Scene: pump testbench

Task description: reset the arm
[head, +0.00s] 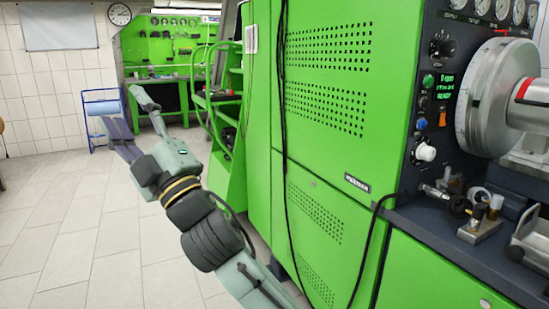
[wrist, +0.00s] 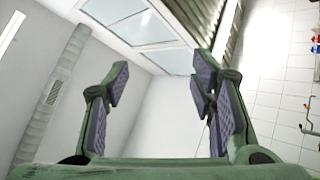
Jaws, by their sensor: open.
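My gripper (head: 121,107) is at the raised end of my grey-green arm, left of the large green test bench (head: 330,120) in the head view. In the wrist view the gripper (wrist: 158,84) shows two green fingers with purple-grey pads, spread well apart. Nothing is between them, so it is open and empty. The fingers point toward the ceiling and upper walls. My arm runs from the bottom middle of the head view up and to the left, in front of the tiled floor. Its base end is cut off by the frame.
The bench's control panel (head: 438,100) and round metal disc (head: 490,98) are at the right. A blue cart (head: 103,108) stands behind my gripper, and a green workbench (head: 163,92) is at the back. The tiled floor (head: 60,230) at the left is clear.

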